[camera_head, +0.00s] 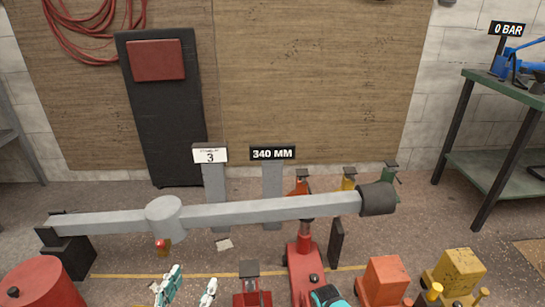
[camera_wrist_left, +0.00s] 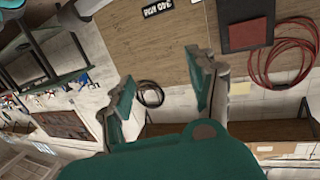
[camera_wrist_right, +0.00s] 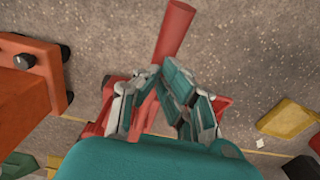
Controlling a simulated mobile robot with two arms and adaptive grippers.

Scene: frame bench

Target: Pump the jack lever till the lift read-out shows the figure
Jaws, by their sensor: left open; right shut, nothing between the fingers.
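The lift read-out (camera_head: 272,153) on a grey post shows 340 MM. A red jack (camera_head: 303,265) stands on the floor under a long grey beam (camera_head: 255,209). My left gripper (camera_head: 188,288) is open and empty at the lower front, left of the jack; its parted fingers also show in the left wrist view (camera_wrist_left: 163,78). My right gripper (camera_wrist_right: 161,72) is shut and empty. A red round bar (camera_wrist_right: 175,32), perhaps the jack lever, runs out beyond its fingertips; contact cannot be told. In the head view only a teal part of it shows by the jack.
A small sign (camera_head: 210,154) reads 3. A green bench (camera_head: 500,88) at right bears blue gear and a 0 BAR sign (camera_head: 507,29). A red cylinder (camera_head: 45,283), an orange block (camera_head: 383,280) and a yellow block (camera_head: 455,275) crowd the front.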

